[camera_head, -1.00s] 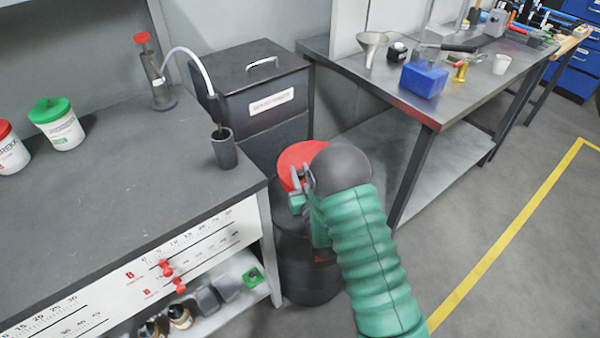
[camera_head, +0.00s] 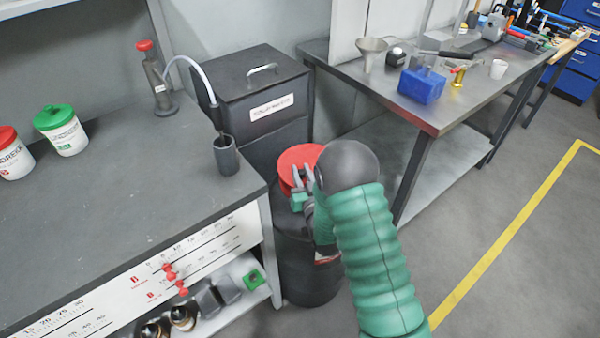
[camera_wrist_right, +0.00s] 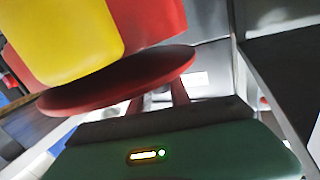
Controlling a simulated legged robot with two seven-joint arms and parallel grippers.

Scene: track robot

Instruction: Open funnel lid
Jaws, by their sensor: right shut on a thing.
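The fingertips are not clear there. How far the lid stands open cannot be told. My left gripper is not in view.
A dark workbench (camera_head: 130,200) stands left, holding a hose in a grey cup (camera_head: 226,157). A black lidded bin (camera_head: 255,95) stands behind the drum. A metal table (camera_head: 450,110) with a blue box (camera_head: 421,86) stands right. The floor right of my arm is clear.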

